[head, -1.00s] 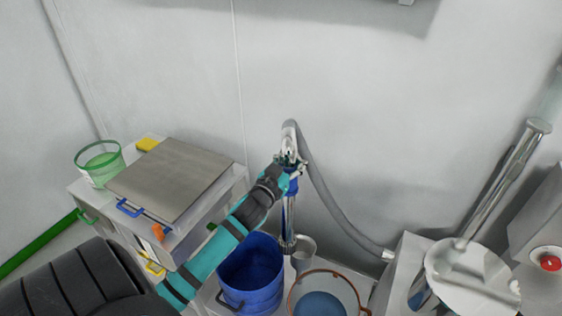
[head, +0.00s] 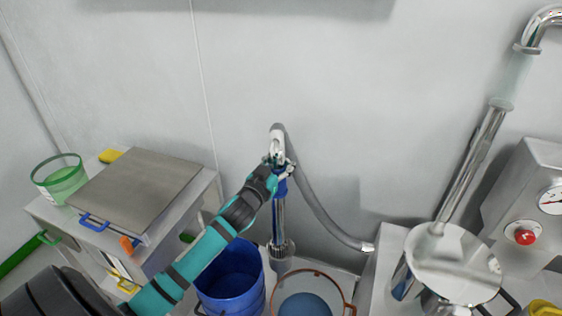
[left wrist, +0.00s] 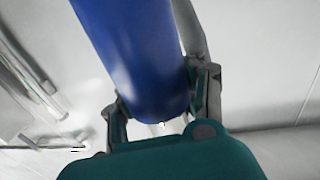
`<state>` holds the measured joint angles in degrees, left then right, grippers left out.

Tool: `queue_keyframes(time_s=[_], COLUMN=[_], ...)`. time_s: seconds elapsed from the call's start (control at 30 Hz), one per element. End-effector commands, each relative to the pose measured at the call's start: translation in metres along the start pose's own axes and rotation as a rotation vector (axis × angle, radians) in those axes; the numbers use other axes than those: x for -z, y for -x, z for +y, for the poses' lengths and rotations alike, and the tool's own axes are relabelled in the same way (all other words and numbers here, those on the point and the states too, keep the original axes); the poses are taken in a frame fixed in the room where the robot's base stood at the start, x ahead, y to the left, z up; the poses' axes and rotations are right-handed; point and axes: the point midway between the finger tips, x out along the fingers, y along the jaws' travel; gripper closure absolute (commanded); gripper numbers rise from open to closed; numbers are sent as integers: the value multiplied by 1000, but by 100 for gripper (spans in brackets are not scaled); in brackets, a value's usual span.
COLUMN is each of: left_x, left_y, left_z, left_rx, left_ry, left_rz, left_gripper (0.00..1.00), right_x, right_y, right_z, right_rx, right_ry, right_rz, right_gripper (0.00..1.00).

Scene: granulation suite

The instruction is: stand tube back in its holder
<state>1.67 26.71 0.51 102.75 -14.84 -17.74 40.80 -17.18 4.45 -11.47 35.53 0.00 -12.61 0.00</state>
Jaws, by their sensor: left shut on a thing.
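The tube (head: 279,219) is a bright metal pipe with a blue grip and a flared lower end. It hangs close to upright, with a grey hose (head: 316,200) looping from its top. My left gripper (head: 279,170) is shut on the tube near its upper end. The left wrist view shows the blue grip (left wrist: 135,60) between the fingers (left wrist: 160,108). A grey metal cup, which looks like the holder (head: 281,267), stands below the tube's lower end. The tube end overlaps the cup's mouth in the head view; I cannot tell whether it is inside. My right gripper is out of view.
A blue bucket (head: 232,285) stands left of the cup, and a clear brown-rimmed container (head: 338,277) right of it. A cabinet with a flat metal top (head: 135,188) is at the left. Steel equipment (head: 452,262) stands at the right. The wall is close behind.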

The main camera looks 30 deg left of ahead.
Motion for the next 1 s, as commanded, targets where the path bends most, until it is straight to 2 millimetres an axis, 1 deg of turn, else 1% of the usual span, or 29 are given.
queue_keyframes(time_s=[0.03,0.13,0.4,0.6,0.8,1.0], left_x=[-12,-23,-55,-76,-86,-89], left_y=[0,0,0,0,0,0], left_z=[0,0,0,0,0,0], left_rx=[-1,-1,1,2,2,2], left_ry=[-1,-1,2,2,0,-2], left_rz=[2,2,-3,-3,-3,-3], left_gripper=[100,100,100,100,100,100], right_x=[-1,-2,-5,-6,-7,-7], right_y=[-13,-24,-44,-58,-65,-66], right_z=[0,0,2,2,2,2], right_rx=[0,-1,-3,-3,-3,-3], right_ry=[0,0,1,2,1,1], right_rz=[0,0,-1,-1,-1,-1], right_gripper=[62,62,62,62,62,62])
